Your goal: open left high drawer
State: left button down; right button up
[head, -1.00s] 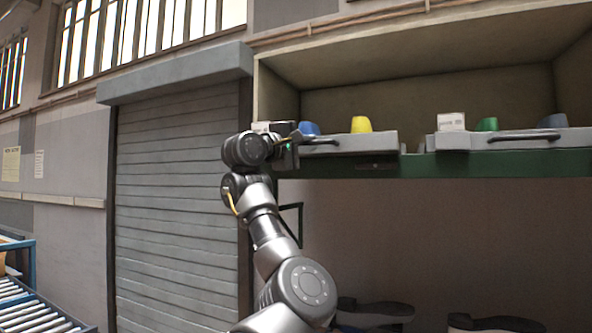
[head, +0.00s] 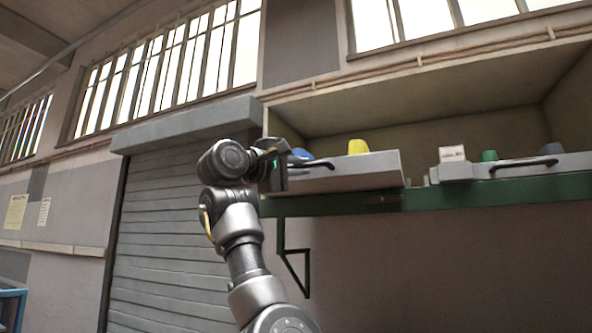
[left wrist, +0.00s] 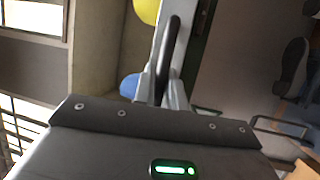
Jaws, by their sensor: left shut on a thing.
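The left high drawer (head: 365,171) is a light grey tray on the upper shelf, with a dark bar handle (head: 312,164) on its front. Its front appears to stand forward of the right drawer's front. A yellow shoe last (head: 358,147) and a partly hidden blue one (head: 302,153) are in it. My left gripper (head: 284,165) is at the handle's left part. In the left wrist view, the fingers (left wrist: 161,84) are shut around the dark handle (left wrist: 171,45). My right gripper is in no view.
The right drawer (head: 520,167) holds a white box (head: 452,153), a green last (head: 488,156) and a grey one. A green shelf edge (head: 480,194) runs below both drawers. A grey roller shutter (head: 160,210) is at the left.

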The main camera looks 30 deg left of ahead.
pick_arm(q)
jog(key=shift+f, duration=0.1)
jog(key=c, duration=1.5)
grip_release()
jog(key=shift+w, duration=0.1)
jog(key=shift+o, duration=0.2)
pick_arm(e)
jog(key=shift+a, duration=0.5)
